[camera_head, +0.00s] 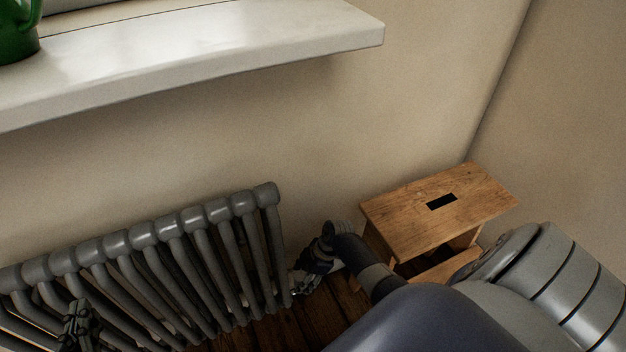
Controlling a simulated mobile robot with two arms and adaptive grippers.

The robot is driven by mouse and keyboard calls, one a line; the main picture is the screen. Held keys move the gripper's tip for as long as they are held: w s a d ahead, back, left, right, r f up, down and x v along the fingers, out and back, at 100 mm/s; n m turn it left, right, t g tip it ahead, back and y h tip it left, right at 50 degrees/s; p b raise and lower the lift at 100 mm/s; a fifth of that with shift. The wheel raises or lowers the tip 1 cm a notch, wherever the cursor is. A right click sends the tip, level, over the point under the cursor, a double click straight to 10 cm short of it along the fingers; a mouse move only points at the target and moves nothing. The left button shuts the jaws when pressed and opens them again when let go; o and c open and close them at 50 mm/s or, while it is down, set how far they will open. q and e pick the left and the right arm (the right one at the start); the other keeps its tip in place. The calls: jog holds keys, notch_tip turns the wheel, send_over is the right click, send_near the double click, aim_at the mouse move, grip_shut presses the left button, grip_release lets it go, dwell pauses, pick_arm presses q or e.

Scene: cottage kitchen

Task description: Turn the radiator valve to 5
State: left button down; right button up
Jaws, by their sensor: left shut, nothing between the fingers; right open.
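The grey ribbed radiator (170,225) stands along the wall, from the left edge to the middle of the camera_head view. My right arm reaches in from the lower right, and its dark gripper (306,280) is low beside the radiator's right end. It is open. A small pale, metallic-looking part shows around its fingertips, but I cannot tell whether it belongs to the valve or the gripper. The valve's dial and numbers cannot be made out. My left gripper (80,322) is shut and empty in front of the radiator's left part, near the bottom edge.
A wooden step stool (400,208) stands right of my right gripper, close behind my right arm. A white windowsill (250,40) juts out above the radiator, with a green jug (18,35) at its left end. The wooden floor (290,330) shows between radiator and arm.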

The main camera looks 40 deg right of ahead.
jog(key=v, duration=1)
jog(key=shift+a, duration=0.15)
